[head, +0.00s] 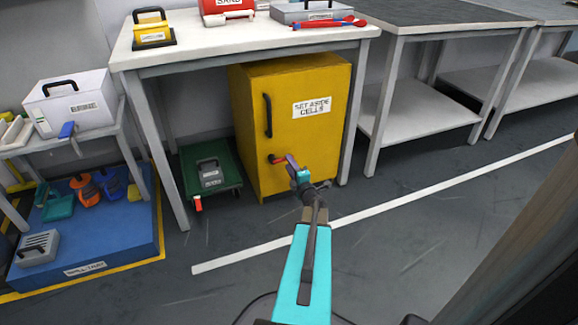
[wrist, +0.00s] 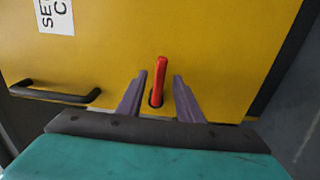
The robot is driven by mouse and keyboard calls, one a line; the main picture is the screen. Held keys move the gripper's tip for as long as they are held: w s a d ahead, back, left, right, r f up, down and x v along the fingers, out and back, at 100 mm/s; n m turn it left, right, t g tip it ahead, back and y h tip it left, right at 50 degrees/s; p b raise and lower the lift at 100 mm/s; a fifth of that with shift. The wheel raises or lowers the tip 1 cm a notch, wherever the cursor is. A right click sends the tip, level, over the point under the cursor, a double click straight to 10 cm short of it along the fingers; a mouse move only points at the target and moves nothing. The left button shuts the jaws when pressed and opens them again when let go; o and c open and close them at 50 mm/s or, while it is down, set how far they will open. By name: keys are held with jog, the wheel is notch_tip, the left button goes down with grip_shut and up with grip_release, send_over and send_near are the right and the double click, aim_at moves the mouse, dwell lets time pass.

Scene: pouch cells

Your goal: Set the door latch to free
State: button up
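The yellow cabinet (head: 310,150), labelled "SET ASIDE CELLS", stands under the white table with its door closed. Its red latch lever (head: 277,160) is low on the door front, below the black door handle (head: 267,116). In the wrist view the red latch (wrist: 159,78) sticks up from a dark slot in the yellow door. My gripper (head: 291,164) is at the latch. In the wrist view its two purple fingers (wrist: 159,97) are apart, one on each side of the latch, with a gap on both sides. Neither finger visibly touches it.
The black door handle (wrist: 55,94) shows at left in the wrist view. A green crate (head: 212,171) with a grey box stands left of the cabinet. The white table's legs (head: 166,165) flank that space. The grey floor (head: 400,195) to the right is clear, with a white line.

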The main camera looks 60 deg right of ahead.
jog(key=shift+x, duration=0.75)
